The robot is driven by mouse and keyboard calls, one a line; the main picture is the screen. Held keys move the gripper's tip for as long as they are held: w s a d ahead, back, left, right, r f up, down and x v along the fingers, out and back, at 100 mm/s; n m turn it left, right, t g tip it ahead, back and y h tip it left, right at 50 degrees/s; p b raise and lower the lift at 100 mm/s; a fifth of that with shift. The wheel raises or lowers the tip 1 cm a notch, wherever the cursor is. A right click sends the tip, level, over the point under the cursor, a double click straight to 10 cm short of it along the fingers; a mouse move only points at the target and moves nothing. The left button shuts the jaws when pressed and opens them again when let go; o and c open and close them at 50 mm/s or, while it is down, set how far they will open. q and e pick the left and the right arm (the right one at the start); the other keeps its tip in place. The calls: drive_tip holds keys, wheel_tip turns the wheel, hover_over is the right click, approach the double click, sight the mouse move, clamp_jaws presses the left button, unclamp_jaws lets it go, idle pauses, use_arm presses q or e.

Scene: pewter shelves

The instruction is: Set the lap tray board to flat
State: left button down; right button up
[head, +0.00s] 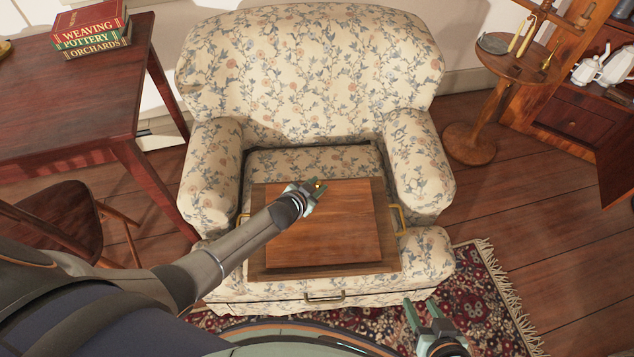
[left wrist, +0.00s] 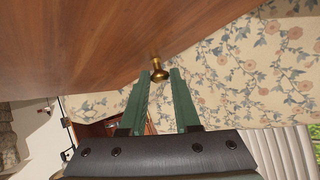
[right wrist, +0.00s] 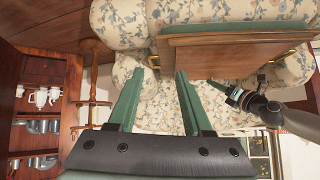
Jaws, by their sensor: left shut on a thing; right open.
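The lap tray (head: 390,245) is a dark wooden tray with brass side handles, resting across the seat of the floral armchair. Its board (head: 325,230) is a lighter brown panel on top. The board's far edge seems raised above the tray, but I cannot tell the exact tilt. My left gripper (head: 313,188) is at that far edge, shut on the small brass knob (left wrist: 158,72), which sits at its fingertips in the left wrist view. My right gripper (head: 421,306) is open and empty, apart from the tray at its near right. The tray's side shows in the right wrist view (right wrist: 240,63).
The armchair (head: 310,70) has arms (head: 420,170) rising on both sides of the tray. A wooden table (head: 70,100) with books (head: 90,30) stands at left, with a chair (head: 60,215) below it. A small round stand (head: 515,65) and a cabinet (head: 575,120) are at right.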

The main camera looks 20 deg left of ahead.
use_arm(q)
drive_tip(key=shift+w+a+f+b, duration=0.15)
drive_tip(key=shift+f+b, duration=0.15)
drive_tip(key=shift+f, duration=0.15)
drive_tip(key=shift+w+f+b, duration=0.15)
drive_tip(key=shift+f+b, duration=0.1)
drive_tip(key=shift+f, duration=0.2)
drive_tip(key=shift+w+f+b, duration=0.1)
drive_tip(key=shift+f+b, duration=0.2)
drive_tip(key=shift+a, duration=0.1)
drive_tip(key=c, duration=1)
unclamp_jaws()
drive_tip(key=o, duration=0.3)
drive_tip(key=shift+f, duration=0.1)
drive_tip(key=shift+o, duration=0.2)
